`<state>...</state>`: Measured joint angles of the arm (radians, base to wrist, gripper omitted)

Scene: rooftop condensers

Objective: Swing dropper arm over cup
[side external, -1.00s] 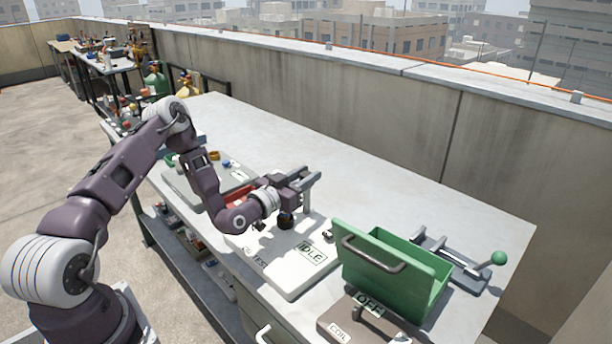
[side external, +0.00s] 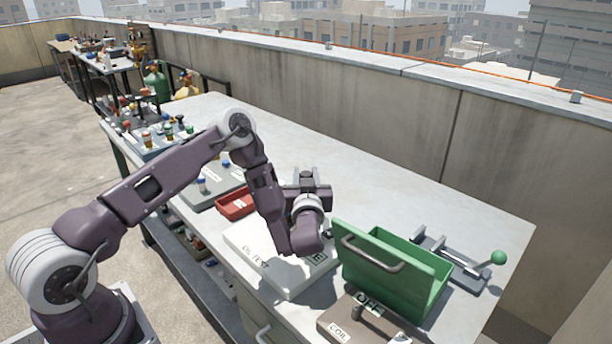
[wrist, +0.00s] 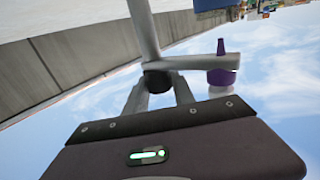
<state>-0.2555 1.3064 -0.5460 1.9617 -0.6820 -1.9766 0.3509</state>
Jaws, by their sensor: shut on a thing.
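In the wrist view a grey dropper arm (wrist: 196,62) runs sideways from a grey post (wrist: 144,28). My gripper (wrist: 158,92) is shut on a dark knob (wrist: 157,79) under the dropper arm. In the side view my gripper (side external: 307,183) is above the far side of the white oil test base (side external: 262,268). My forearm and wrist cover most of the dropper arm there. I cannot make out the cup in either view. The base's display is mostly covered.
A green box (side external: 395,270) with a raised handle flap stands close on the right. A grey clamp with a green knob (side external: 498,257) is beyond it. A coil unit reading OFF (side external: 368,302) is in front. A red tray (side external: 234,204) lies left. The back of the table is clear.

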